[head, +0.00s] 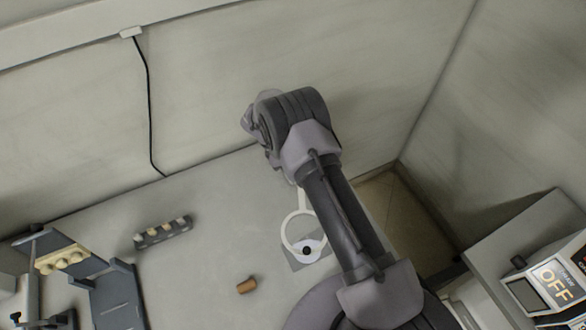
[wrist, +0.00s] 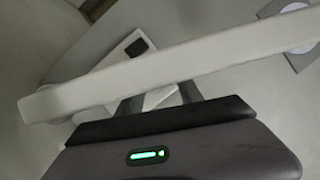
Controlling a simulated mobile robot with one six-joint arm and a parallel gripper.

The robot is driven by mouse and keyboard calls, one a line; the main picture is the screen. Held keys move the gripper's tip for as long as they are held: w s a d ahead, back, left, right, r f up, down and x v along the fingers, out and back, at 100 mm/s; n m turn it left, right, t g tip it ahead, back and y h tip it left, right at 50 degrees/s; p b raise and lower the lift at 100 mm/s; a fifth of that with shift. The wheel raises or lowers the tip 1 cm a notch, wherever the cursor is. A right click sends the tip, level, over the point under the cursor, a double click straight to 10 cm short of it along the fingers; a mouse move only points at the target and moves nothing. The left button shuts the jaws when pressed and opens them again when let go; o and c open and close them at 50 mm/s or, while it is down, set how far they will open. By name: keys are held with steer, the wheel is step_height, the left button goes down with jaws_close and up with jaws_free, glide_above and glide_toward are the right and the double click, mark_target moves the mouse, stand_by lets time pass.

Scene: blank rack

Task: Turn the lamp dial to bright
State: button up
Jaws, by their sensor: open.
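In the head view a white ring on a thin white stem (head: 302,203) stands over a grey plate with a small black spot; it may be the lamp. I cannot make out a dial or its setting. My gripper is hidden behind my arm in the head view. In the wrist view my gripper (wrist: 158,98) is open, its dark fingers apart and partly hidden by a long pale bar (wrist: 215,58) crossing in front. A white box with a dark square (wrist: 137,47) lies beyond the fingers; a pale part shows between them. I cannot tell whether they touch.
A brown cork-like piece (head: 246,286) and a dark strip holding several pale pieces (head: 162,232) lie on the bench. A blue-grey rack (head: 115,293) stands at left. A device marked OFF (head: 553,284) is at right. A black cord (head: 149,105) hangs on the back wall.

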jaws_close()
steer(key=n+t, duration=0.1)
steer(key=n, duration=0.2)
jaws_free()
stand_by(0.3)
steer(key=shift+r, duration=0.1)
steer(key=p+v, duration=0.3)
steer(key=v, duration=1.4)
steer(key=shift+s, duration=0.25)
steer(key=shift+r, duration=0.15)
